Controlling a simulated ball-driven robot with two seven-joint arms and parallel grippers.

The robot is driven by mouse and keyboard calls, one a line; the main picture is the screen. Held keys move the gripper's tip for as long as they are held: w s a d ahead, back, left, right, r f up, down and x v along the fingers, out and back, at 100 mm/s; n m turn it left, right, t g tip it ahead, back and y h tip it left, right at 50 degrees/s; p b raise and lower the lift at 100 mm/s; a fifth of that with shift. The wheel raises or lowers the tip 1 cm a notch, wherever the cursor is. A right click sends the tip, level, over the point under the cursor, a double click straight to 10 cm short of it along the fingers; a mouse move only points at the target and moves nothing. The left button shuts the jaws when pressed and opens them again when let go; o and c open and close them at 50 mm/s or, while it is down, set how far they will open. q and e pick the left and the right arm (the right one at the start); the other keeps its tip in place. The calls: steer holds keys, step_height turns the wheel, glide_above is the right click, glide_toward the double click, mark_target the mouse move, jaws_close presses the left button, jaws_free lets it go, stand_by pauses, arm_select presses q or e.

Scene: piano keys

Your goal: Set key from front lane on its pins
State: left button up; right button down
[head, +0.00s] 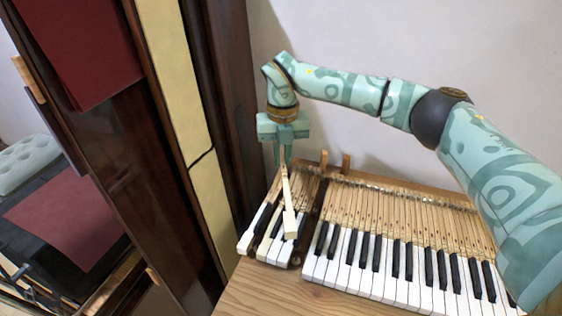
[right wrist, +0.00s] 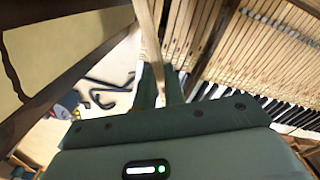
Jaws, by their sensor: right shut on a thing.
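My right gripper (head: 283,161) is shut on a long pale wooden key (head: 288,205) near its rear end. The key points toward the front, with its block-like white front end over the short left group of keys (head: 262,222). It looks raised above them, but I cannot tell the height or whether it touches anything. In the right wrist view the key's wooden shaft (right wrist: 150,45) runs up from between the fingers (right wrist: 161,88). A dark gap (head: 309,222) separates the left group from the long right keyboard (head: 390,265). Individual pins in the gap cannot be made out. My left gripper is not in view.
A tall dark wooden piano case part (head: 232,110) stands close at the left. The wooden table (head: 270,292) is bare in front. A foam block (head: 28,160) lies far left.

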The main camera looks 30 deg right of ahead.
steer(key=f+m+b, duration=0.1)
steer(key=f, duration=0.1)
steer(key=w+d+f+m+b, duration=0.1)
steer(key=f+m+b, duration=0.1)
steer(key=f, duration=0.1)
steer(key=f+m+b, duration=0.1)
steer(key=f+b, duration=0.1)
steer(key=shift+w+d+f+m, duration=0.15)
steer(key=shift+w+m, duration=0.2)
steer(key=shift+m, duration=0.05)
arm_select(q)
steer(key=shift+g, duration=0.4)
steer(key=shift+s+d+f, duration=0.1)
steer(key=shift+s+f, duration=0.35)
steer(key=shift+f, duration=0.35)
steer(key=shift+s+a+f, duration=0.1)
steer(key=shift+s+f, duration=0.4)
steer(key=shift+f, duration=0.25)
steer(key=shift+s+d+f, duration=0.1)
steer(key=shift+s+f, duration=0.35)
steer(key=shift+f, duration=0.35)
arm_select(e)
steer(key=shift+f, duration=0.8)
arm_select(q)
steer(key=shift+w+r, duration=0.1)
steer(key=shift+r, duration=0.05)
